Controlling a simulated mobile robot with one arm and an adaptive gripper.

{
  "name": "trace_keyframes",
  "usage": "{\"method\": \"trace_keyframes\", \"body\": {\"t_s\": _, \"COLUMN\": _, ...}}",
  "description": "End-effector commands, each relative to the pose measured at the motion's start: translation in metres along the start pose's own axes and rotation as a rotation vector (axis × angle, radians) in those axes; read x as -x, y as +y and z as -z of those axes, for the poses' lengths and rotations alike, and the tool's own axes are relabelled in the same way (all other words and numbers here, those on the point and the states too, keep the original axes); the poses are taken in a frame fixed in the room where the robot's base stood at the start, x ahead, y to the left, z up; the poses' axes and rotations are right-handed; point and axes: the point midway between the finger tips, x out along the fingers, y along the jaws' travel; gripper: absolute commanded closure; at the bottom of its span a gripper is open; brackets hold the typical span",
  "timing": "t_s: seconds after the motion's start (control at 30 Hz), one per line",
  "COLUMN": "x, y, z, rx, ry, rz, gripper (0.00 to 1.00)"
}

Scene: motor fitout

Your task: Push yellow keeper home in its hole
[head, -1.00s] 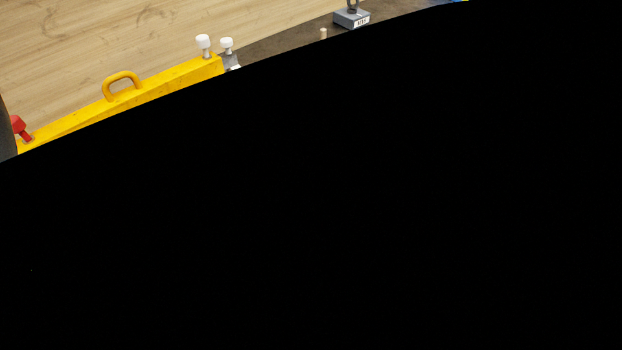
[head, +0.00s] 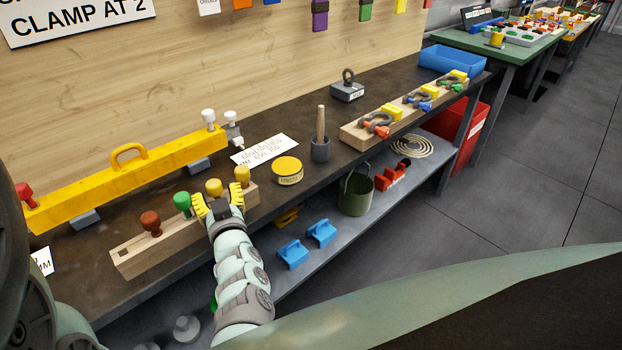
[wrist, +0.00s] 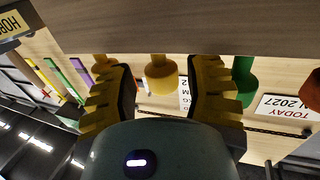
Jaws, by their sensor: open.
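A wooden block (head: 133,256) on the bench holds a row of knobbed keepers: a brown one (head: 150,222), a green one (head: 182,203), a yellow one (head: 214,187) and another yellow-ochre one (head: 242,175) at the right end. My gripper (head: 218,200) is open at the front of the block, by the yellow keeper in the middle. In the wrist view the yellow keeper (wrist: 161,76) shows between the spread fingers of my gripper (wrist: 162,92), with gaps on both sides. The green keeper (wrist: 243,82) is outside the finger on the right. How deep the keeper sits is unclear.
A yellow beam (head: 120,178) with a handle lies behind the block. A round yellow tin (head: 288,170) and a grey pot (head: 320,150) with a wooden handle stand to the right. A shelf below holds blue blocks (head: 293,253) and a green bucket (head: 356,194).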

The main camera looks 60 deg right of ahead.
Motion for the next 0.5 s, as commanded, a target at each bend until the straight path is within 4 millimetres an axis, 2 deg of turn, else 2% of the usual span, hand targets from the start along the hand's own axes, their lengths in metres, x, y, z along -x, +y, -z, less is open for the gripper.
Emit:
{"method": "trace_keyframes", "body": {"t_s": 0.2, "x": -0.0147, "y": -0.0011, "z": 0.0004, "rx": 0.000, "ry": 0.000, "rz": 0.003, "gripper": 0.49}}
{"method": "trace_keyframes", "body": {"t_s": 0.47, "x": -0.0156, "y": -0.0014, "z": 0.0001, "rx": 0.000, "ry": 0.001, "rz": 0.004, "gripper": 0.49}}
{"method": "trace_keyframes", "body": {"t_s": 0.5, "x": -0.0156, "y": -0.0014, "z": 0.0001, "rx": 0.000, "ry": 0.001, "rz": 0.004, "gripper": 0.46}}
